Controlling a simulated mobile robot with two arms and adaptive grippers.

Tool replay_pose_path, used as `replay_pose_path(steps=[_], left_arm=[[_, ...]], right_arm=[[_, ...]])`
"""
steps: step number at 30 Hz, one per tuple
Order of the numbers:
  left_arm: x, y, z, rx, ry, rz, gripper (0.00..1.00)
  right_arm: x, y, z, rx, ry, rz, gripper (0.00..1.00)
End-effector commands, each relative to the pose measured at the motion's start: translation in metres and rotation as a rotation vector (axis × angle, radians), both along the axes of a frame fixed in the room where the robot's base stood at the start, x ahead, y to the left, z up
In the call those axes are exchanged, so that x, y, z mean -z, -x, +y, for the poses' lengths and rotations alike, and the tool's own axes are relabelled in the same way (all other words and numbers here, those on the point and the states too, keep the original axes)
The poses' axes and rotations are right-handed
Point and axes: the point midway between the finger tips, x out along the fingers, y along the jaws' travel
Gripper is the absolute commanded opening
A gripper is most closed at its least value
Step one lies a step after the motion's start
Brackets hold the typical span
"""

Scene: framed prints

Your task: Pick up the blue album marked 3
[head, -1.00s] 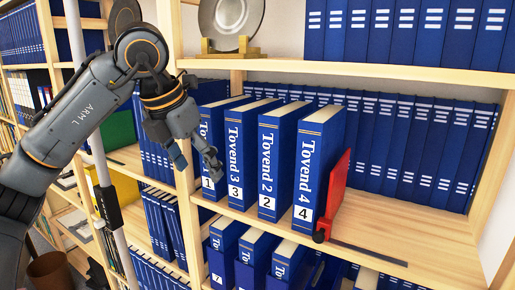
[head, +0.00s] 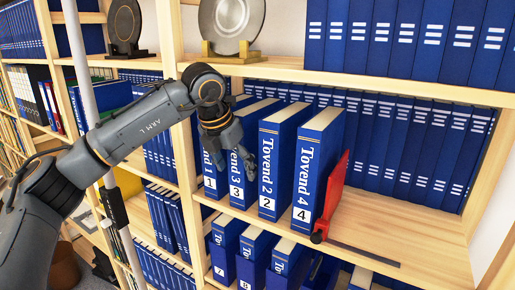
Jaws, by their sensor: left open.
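The blue album marked 3 (head: 237,175) stands upright on the middle shelf, between the album marked 1 (head: 210,180) and the album marked 2 (head: 267,180). Its upper spine is partly hidden behind my left gripper (head: 234,170). The album marked 4 (head: 305,190) stands to the right, beside a red bookend (head: 334,195). My left gripper is open and hangs in front of the spines of albums 1 and 3, fingers pointing down. I cannot tell whether a finger touches album 3. My right gripper is not in view.
A row of blue volumes (head: 400,150) stands behind along the shelf. The upper shelf board (head: 370,82) runs above the albums. A wooden upright (head: 184,150) is just left of my gripper. Shelf space right of the bookend is free.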

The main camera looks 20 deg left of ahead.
Motion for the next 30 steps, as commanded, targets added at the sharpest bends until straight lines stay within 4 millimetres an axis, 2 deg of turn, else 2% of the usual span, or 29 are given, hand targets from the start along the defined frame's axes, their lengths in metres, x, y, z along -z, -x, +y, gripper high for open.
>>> replay_pose_path(steps=[7, 8, 18, 30], left_arm=[[0.0024, -0.0007, -0.0002, 0.000, 0.000, 0.000, 0.72], [0.0024, -0.0007, -0.0002, 0.000, 0.000, 0.000, 0.68], [0.0022, -0.0007, -0.0003, 0.000, 0.000, -0.001, 0.00], [-0.0019, -0.0015, -0.0006, 0.000, 0.002, -0.008, 0.00]], right_arm=[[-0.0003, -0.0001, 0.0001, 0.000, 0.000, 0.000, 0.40], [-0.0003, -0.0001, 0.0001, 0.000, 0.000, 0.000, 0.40], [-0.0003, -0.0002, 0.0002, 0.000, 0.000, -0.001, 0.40], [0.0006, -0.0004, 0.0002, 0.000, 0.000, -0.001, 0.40]])
